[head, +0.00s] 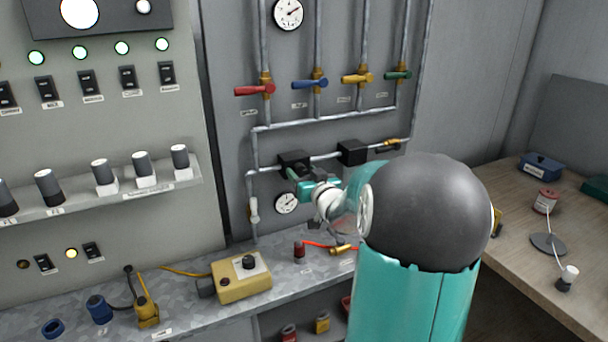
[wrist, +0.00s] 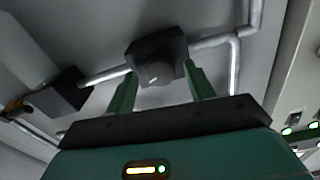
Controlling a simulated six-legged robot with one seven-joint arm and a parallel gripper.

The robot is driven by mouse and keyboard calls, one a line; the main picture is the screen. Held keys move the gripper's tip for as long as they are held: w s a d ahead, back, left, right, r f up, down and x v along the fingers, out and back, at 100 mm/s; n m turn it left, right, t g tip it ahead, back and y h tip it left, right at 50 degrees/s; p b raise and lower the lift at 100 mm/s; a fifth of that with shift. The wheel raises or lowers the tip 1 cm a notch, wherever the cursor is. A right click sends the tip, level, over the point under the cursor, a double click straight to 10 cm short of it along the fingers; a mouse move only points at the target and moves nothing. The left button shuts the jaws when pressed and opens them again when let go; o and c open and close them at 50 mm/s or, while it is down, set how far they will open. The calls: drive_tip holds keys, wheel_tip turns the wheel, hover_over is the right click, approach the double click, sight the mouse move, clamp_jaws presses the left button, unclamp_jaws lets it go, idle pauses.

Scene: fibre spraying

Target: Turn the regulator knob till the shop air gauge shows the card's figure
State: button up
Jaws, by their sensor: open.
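The regulator is a black block (head: 293,160) on the pipework, and it also shows in the wrist view (wrist: 170,46). Its round dark knob (wrist: 160,73), with a pale mark, faces the wrist camera. My gripper (wrist: 161,72) is open, with one green finger on each side of the knob; I cannot tell whether either touches it. In the head view my gripper (head: 292,174) is at the block's lower front. A round white gauge (head: 287,203) sits just below, partly beside my arm; its figures are too small to read. No card with a legible figure shows.
A second black block (head: 352,152) is on the same pipe to the right. Red (head: 255,90), blue (head: 309,84), yellow and green valve handles are above, with another gauge (head: 288,13) at the top. A yellow box (head: 241,277) stands on the bench below.

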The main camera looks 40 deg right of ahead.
drive_tip(key=shift+c, duration=0.4)
drive_tip(key=c, duration=0.9)
drive_tip(key=n, duration=0.3)
drive_tip(key=shift+a, duration=0.1)
drive_tip(key=n, duration=0.7)
drive_tip(key=shift+f, duration=0.1)
drive_tip(key=shift+n, duration=1.9)
